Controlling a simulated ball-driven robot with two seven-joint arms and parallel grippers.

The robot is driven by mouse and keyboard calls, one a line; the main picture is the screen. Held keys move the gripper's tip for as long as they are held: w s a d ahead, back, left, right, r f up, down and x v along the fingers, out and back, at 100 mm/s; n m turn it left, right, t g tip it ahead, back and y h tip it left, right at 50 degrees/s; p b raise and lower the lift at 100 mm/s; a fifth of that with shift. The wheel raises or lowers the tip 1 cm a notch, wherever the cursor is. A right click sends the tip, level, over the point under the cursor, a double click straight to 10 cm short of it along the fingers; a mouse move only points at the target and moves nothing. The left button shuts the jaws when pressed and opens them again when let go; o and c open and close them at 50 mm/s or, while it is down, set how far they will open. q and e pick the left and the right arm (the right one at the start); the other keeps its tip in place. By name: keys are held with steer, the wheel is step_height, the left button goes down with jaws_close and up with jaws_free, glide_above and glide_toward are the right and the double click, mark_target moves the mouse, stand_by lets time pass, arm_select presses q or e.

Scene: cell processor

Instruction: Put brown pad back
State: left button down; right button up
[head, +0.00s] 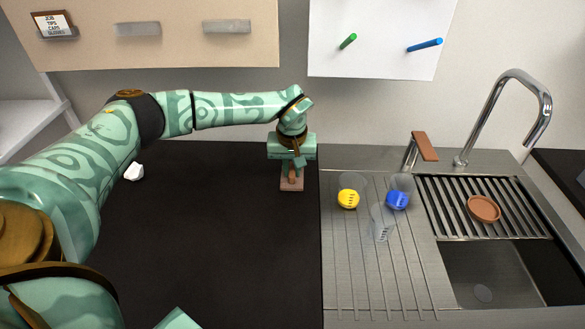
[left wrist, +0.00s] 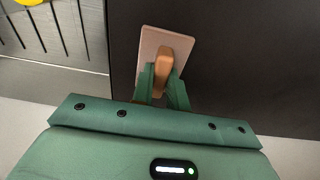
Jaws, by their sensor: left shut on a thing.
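The brown pad (head: 291,184) is a flat, pinkish-brown rectangle with an orange-brown handle. It is at the back of the black counter, just left of the steel sink unit. I cannot tell whether it rests on the counter or is slightly above it. My left gripper (head: 293,168) points down over the pad. In the left wrist view the green fingers are shut on the handle, and the pad (left wrist: 150,42) extends beyond them. The fingers hide part of the handle. My right gripper does not show.
Three grey ledges are on the beige wall board; the left one (head: 60,34) holds a framed sign. The ridged steel drainboard (head: 350,285) holds yellow (head: 348,199) and blue (head: 397,200) items and clear cups. A terracotta dish (head: 484,208) lies on the rack. A white crumpled thing (head: 134,172) lies left.

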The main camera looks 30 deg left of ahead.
mark_target(292, 173)
arm_select(q)
steer(key=shift+f, duration=0.15)
steer(key=c, duration=1.4)
jaws_free()
steer(key=r+p, duration=0.1)
steer(key=r, duration=0.3)
steer(key=s+r+p, duration=0.1)
steer(key=r, duration=0.3)
steer(key=r+p, duration=0.1)
steer(key=r, duration=0.3)
steer(key=shift+s+d+r, duration=0.15)
steer(key=shift+d, duration=0.25)
